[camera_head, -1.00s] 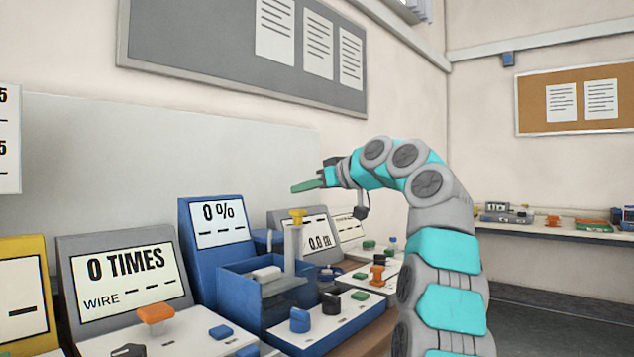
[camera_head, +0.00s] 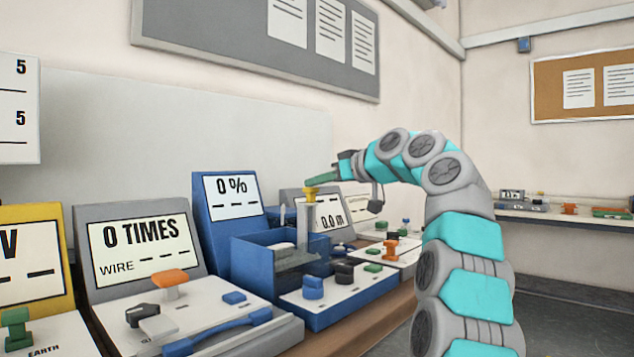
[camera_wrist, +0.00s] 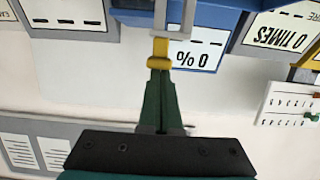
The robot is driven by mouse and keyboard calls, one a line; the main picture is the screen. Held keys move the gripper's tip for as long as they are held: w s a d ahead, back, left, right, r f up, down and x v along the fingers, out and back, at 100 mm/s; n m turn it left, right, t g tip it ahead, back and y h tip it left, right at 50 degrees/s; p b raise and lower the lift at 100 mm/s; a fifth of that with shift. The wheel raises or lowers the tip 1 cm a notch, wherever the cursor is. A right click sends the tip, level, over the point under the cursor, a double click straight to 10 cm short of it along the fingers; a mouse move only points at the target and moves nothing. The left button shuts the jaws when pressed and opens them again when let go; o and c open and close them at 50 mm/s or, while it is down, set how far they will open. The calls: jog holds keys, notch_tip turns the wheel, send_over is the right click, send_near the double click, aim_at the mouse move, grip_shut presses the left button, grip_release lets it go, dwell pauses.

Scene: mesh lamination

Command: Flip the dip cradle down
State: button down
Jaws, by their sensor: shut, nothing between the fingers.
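The dip cradle appears to be the upright pale grey arm (camera_head: 307,225) over the blue open-topped tank (camera_head: 262,268) of the unit reading "0 %". It stands upright and ends in a yellow handle (camera_head: 311,190). In the wrist view the yellow handle (camera_wrist: 160,48) is right at the tips of my green fingers. My gripper (camera_head: 314,182) is shut and empty, with its tips at the top of the handle. I cannot tell whether they touch it. The wrist view shows the closed fingers (camera_wrist: 158,75) pointing at the handle.
The "0 TIMES" panel (camera_head: 140,245) stands to the left, with an orange knob (camera_head: 170,280) in front. Blue and black knobs (camera_head: 313,287) sit on the white deck beside the tank. Another unit reading "0.0" (camera_head: 332,222) stands behind. The space above the benches is open.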

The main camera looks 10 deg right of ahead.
aim_at(314, 204)
notch_tip(314, 204, down, 5)
jog(key=b, duration=0.4)
jog(key=shift+f, duration=0.15)
